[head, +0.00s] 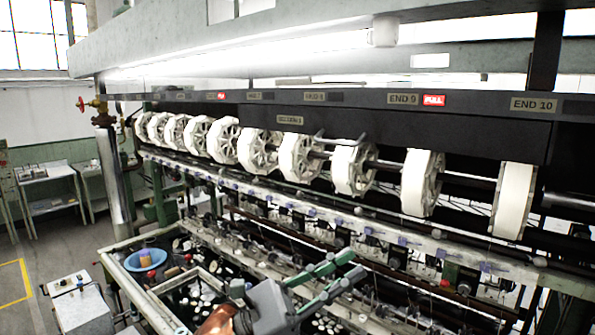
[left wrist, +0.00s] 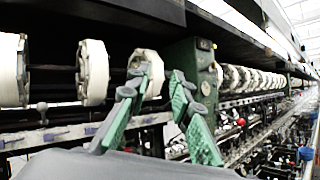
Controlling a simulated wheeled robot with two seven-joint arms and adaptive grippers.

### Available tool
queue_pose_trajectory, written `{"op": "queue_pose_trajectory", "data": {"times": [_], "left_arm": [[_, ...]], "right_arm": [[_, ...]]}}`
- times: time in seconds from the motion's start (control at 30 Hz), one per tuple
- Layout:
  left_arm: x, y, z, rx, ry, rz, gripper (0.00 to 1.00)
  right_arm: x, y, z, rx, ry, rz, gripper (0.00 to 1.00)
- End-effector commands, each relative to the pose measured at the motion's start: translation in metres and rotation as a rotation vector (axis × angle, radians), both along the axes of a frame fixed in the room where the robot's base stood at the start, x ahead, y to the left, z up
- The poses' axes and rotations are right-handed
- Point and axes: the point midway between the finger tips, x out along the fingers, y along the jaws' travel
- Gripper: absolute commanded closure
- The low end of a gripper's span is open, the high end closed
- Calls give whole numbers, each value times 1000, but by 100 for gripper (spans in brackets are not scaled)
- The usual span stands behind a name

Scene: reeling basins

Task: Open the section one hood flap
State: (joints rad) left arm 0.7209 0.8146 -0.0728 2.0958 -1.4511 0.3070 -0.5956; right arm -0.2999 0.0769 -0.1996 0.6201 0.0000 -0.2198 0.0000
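The section one hood flap (head: 400,140) is a long dark panel under the hood's front band in the head view. It hangs down in front of the upper part of the reels, with a small section label (head: 290,120) near its left end. A thin grey bar handle (head: 335,141) sticks out along its lower edge. My left gripper (head: 352,266) is low in front of the machine, well below the flap, with its green fingers apart and nothing between them. The open fingers also show in the left wrist view (left wrist: 157,82). My right gripper is not in view.
A row of white reels (head: 420,183) sits behind and below the flap. Below them runs a pale rail (head: 440,245) with small fittings. Basins with cocoons and a blue bowl (head: 146,260) lie lower left. Red PULL tags (head: 434,100) mark the hood band.

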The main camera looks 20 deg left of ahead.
Motion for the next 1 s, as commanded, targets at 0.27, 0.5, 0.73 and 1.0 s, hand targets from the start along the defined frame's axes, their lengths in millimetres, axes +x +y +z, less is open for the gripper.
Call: {"op": "queue_pose_trajectory", "data": {"times": [0.27,0.5,0.73,1.0], "left_arm": [[31,3,67,779,-491,597,80],[40,79,142,1042,-573,1018,80],[43,97,160,1080,-566,1103,80],[66,87,167,1079,-567,1097,80]], "right_arm": [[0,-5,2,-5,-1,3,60],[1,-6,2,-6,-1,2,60],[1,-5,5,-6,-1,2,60],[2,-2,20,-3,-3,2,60]]}}
